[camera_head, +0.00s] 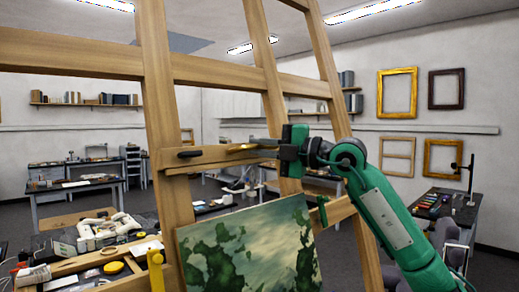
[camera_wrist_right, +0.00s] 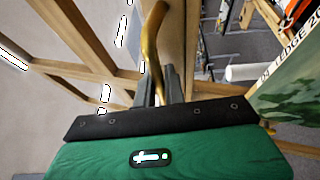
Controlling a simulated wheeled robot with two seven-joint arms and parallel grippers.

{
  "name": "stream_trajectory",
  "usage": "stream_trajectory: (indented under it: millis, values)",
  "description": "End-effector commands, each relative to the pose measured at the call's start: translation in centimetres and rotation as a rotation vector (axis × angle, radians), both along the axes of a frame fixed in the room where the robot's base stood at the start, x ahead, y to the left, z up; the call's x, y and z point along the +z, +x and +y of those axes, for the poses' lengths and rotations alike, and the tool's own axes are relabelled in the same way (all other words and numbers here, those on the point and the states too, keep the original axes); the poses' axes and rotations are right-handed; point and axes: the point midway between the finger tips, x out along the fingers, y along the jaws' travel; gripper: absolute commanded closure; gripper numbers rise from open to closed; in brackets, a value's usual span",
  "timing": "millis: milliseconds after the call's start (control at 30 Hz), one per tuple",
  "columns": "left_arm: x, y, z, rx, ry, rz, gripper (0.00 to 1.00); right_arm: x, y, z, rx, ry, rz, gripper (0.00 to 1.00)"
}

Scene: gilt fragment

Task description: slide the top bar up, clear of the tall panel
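The top bar (camera_head: 210,158) is a short wooden crosspiece on the easel's mast, with a black knob (camera_head: 190,153) at left and a brass handle (camera_head: 243,148). The green painted panel (camera_head: 250,250) stands below; in the head view a gap shows between its top edge and the bar. My right gripper (camera_head: 268,143) reaches in from the right at the bar. In the right wrist view its fingers (camera_wrist_right: 159,88) are closed around the curved brass handle (camera_wrist_right: 155,40). The panel (camera_wrist_right: 296,105) also shows there at right, beside a lettered strip. My left gripper is not in view.
The easel's slanted wooden posts (camera_head: 160,110) and upper crossbeam (camera_head: 95,57) frame the space around my right arm. A cluttered bench (camera_head: 75,270) stands at lower left, and a dark table (camera_head: 450,215) at right. Above the bar, the mast is open up to the crossbeam.

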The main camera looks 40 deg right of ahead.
Motion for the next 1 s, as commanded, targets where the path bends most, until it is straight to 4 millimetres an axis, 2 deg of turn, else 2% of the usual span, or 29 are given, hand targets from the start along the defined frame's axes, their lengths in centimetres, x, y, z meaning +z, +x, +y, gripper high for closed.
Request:
stream_trajectory:
  millis: [300, 467, 1000]
  values:
    - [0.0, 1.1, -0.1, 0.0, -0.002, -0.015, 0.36, 0.0, 0.0, 0.0, 0.0, 0.0, -0.001, 0.81]
    - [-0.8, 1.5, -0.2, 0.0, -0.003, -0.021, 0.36, -0.4, -0.8, -0.5, -0.001, -0.001, 0.0, 0.81]
    - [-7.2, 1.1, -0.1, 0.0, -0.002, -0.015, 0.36, -1.3, -9.2, -4.8, -0.004, 0.0, -0.001, 0.81]
